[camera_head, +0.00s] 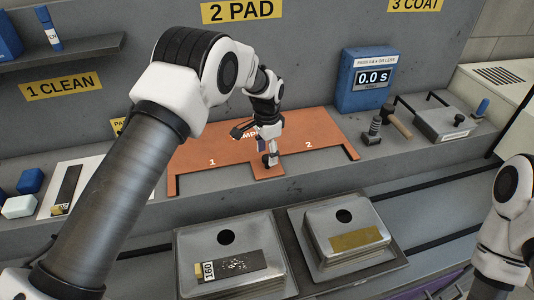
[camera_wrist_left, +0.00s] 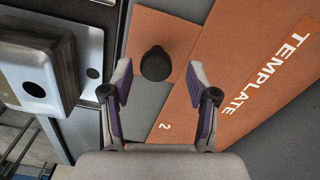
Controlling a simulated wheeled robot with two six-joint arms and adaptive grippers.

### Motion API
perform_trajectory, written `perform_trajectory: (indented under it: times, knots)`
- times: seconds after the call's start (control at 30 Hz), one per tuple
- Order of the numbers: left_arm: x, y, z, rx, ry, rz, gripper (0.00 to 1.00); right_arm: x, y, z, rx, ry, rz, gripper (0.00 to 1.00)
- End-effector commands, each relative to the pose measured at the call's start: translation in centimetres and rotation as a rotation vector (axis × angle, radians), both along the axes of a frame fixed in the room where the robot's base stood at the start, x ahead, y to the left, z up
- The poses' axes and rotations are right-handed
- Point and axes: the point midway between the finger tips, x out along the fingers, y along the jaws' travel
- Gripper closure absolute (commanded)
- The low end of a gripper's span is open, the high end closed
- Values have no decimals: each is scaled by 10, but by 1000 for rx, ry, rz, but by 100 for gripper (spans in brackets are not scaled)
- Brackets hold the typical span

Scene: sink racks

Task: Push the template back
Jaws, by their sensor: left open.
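The orange template (camera_head: 325,130) lies on the grey counter, marked 1 on its left part and 2 on its right. It also shows in the left wrist view (camera_wrist_left: 235,75), with the word TEMPLATE on it. A dark round knob (camera_wrist_left: 156,63) stands on the template's middle tongue. My left gripper (camera_head: 268,151) is low over that tongue, pointing down. In the left wrist view my left gripper (camera_wrist_left: 158,75) is open, its fingers on either side of the knob and apart from it. In the head view my left arm hides part of the template. My right gripper is out of view.
A blue timer box (camera_head: 355,95) reads 0.0 s behind right. A hammer (camera_head: 397,120) and a small dark tool (camera_head: 374,130) stand right of the template. A white sheet (camera_head: 92,180) lies left.

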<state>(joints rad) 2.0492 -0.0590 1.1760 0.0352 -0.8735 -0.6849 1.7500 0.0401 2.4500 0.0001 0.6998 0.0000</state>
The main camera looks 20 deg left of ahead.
Motion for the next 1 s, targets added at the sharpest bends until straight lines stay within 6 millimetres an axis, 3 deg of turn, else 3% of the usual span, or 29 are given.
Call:
perform_trajectory:
  times: [0.3, 0.5, 1.0]
  knots:
    - [3, 1, 74, -1, -2, 0, 41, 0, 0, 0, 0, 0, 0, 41]
    - [3, 1, 106, -1, 2, 0, 41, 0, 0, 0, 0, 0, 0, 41]
    - [3, 1, 111, 0, 3, 0, 41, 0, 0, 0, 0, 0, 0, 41]
